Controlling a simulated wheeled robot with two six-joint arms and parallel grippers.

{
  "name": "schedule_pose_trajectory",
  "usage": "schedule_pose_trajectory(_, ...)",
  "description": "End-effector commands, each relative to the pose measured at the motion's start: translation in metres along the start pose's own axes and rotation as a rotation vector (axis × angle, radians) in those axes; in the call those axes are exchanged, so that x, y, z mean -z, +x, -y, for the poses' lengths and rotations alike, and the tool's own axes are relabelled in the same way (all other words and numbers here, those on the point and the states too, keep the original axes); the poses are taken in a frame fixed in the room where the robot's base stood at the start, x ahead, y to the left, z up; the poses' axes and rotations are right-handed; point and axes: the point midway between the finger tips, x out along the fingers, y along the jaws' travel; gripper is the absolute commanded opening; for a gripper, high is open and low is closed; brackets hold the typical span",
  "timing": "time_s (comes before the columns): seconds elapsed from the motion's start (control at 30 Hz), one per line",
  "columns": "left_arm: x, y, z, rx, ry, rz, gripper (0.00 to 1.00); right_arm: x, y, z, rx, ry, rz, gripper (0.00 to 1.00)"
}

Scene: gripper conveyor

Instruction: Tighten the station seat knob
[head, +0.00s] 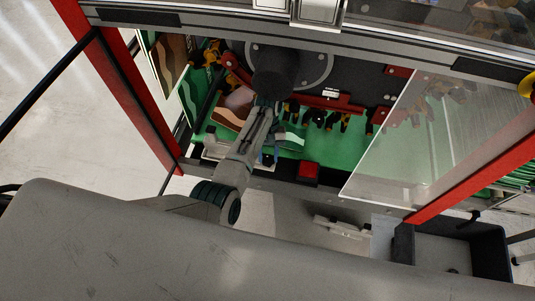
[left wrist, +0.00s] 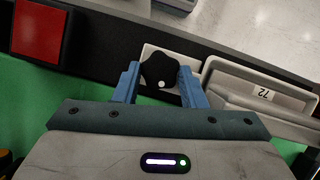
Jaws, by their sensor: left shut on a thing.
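The black lobed knob (left wrist: 160,70) with a white dot sits on a pale plate (left wrist: 189,62) in the left wrist view. My left gripper (left wrist: 160,82) has its two blue fingers on either side of the knob and is shut on it. In the head view my left gripper (head: 270,157) reaches down at the front edge of the green surface, and the arm mostly hides the knob there. My right gripper is not in view.
A red square block (head: 308,172) is beside the knob; it also shows in the left wrist view (left wrist: 40,31). A pale tray marked 72 (left wrist: 235,82) lies on the knob's other side. A clear panel (head: 410,140) and red frame posts (head: 120,85) flank the opening.

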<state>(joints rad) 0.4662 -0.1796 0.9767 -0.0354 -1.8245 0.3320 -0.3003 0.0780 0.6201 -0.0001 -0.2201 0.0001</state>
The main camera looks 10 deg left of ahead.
Motion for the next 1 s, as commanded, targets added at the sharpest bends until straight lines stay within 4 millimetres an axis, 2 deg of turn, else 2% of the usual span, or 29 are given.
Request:
schedule_pose_trajectory(0.33,0.0009,-0.0018,-0.0017,0.053,0.13,-0.004,0.15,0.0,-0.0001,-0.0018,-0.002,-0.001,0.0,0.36)
schedule_pose_trajectory(0.87,0.001,-0.0019,-0.002,0.062,0.153,-0.005,0.15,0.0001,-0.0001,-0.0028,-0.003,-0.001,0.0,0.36)
schedule_pose_trajectory(0.9,0.001,-0.0019,-0.002,0.062,0.153,-0.005,0.39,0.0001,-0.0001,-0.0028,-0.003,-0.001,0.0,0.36)
schedule_pose_trajectory(1.0,0.0009,-0.0017,-0.0019,0.062,0.152,-0.005,0.59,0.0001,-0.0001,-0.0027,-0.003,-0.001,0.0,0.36)
